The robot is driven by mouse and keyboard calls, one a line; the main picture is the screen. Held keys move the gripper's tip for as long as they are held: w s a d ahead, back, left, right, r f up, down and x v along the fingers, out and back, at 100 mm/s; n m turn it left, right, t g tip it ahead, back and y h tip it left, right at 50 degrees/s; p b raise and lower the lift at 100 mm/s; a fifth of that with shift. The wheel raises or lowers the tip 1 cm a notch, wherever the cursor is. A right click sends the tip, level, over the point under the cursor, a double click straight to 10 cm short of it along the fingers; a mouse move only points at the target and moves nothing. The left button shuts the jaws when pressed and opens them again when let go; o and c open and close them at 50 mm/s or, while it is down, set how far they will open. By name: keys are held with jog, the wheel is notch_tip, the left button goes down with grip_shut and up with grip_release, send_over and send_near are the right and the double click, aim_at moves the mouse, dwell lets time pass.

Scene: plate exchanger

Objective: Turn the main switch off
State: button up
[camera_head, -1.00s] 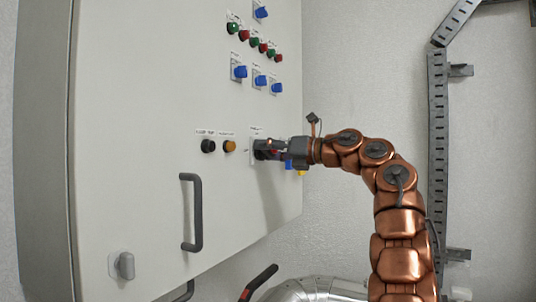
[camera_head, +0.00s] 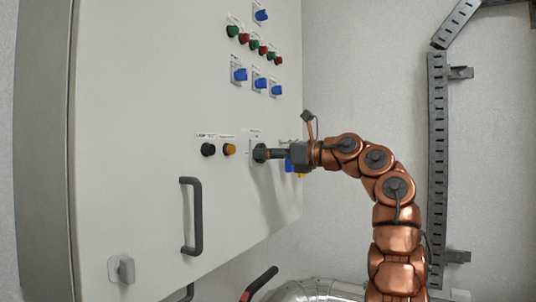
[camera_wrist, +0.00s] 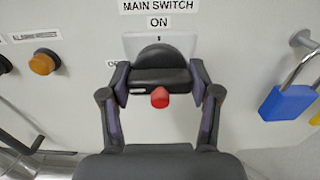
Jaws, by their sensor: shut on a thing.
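The main switch (camera_wrist: 160,58) is a dark knob on a white plate on the cabinet front, with a red part (camera_wrist: 160,98) facing the wrist camera. Labels "MAIN SWITCH" (camera_wrist: 158,6) and "ON" (camera_wrist: 159,22) sit above it. A label at its left is mostly hidden by a finger. My gripper (camera_wrist: 160,84) is shut on the switch, one finger on each side. In the head view the switch (camera_head: 259,153) is at the cabinet's right part, with my gripper (camera_head: 272,154) reaching it from the right.
A blue padlock (camera_wrist: 290,102) hangs on a metal shackle right of the switch. An orange button (camera_wrist: 43,63) is to its left. Blue knobs and red and green buttons are higher on the cabinet (camera_head: 150,100). A dark door handle (camera_head: 196,215) sticks out lower left.

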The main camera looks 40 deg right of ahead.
jog(key=o, duration=1.2)
jog(key=shift+c, duration=0.2)
jog(key=v, duration=1.2)
